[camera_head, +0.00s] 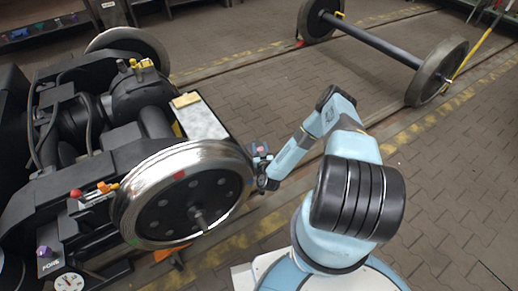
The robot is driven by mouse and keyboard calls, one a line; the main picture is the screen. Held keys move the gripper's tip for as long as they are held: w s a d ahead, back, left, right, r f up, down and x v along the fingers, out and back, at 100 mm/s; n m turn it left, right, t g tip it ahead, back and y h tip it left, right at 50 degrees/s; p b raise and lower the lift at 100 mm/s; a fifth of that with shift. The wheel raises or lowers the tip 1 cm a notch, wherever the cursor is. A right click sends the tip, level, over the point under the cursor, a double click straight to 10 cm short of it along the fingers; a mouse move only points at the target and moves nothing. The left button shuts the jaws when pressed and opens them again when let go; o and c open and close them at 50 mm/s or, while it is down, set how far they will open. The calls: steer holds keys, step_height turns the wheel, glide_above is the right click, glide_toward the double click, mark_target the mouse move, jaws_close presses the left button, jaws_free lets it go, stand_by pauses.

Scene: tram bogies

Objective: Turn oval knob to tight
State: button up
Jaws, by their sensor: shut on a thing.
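My gripper (259,168) is at the right end of the black bogie (150,125), just right of the big shiny wheel (185,195). It is shut on a small part there, which I take to be the oval knob. The jaws hide most of the knob, and its shape, turn angle and any tight mark are too small to make out. My blue arm reaches to it from the lower right.
A light box with a yellow block (186,100) sits on the bogie beside the wheel. Red (75,193) and orange (104,187) handles, a purple knob (43,251) and a gauge (69,283) are at left. A loose wheelset (375,42) stands behind. The paved floor at right is clear.

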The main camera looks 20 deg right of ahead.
steer(key=shift+d+m+h, duration=0.1)
steer(key=shift+m+h, duration=0.7)
steer(key=shift+h, duration=0.3)
steer(key=shift+g, duration=0.3)
steer(key=o, duration=1)
steer(key=shift+c, duration=0.2)
